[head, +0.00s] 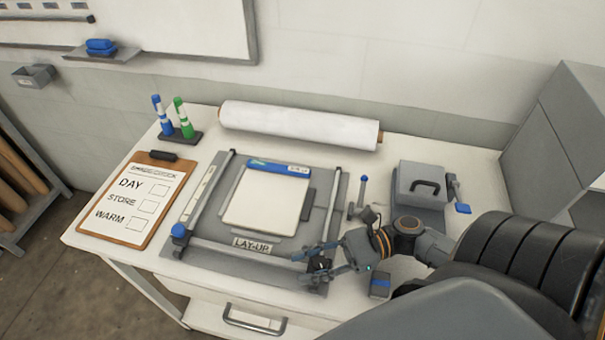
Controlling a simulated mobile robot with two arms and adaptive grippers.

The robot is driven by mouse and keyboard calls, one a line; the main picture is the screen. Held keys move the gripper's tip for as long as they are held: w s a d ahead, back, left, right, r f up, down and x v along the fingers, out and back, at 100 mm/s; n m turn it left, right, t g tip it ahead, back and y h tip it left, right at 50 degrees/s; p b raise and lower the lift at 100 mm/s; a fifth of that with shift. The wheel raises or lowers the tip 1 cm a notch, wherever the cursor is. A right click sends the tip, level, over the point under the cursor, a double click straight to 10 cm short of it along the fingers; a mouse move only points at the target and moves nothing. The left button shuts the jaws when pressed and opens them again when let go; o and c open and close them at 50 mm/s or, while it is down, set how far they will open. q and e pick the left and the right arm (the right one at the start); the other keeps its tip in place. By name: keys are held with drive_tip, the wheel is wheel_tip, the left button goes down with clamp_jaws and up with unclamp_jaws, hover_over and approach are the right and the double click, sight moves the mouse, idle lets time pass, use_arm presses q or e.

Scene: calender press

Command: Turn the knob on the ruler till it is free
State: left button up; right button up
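A grey ruler bar (222,251) lies across the front of the lay-up board (215,269). A blue knob (179,231) stands at its left end. A small dark knob-like part (319,265) shows at its right end, partly covered by my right gripper. My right gripper (303,268) reaches in from the right, low over the board's front right corner. Its two fingers are apart, one on the far side and one on the near side of that dark part. Whether they touch it is too small to tell. My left gripper is out of view.
A white pad with a blue header (265,200) lies on the board. A clipboard (128,200), a marker holder (183,137) and a white roll (300,126) lie around it. A grey press (421,185) with a handle stands to the right, near my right arm.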

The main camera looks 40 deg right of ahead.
drive_tip(key=shift+w+a, duration=0.2)
drive_tip(key=shift+a, duration=0.45)
drive_tip(key=c, duration=0.7)
clamp_jaws()
drive_tip(key=shift+n+g, duration=0.3)
drive_tip(key=shift+g, duration=0.2)
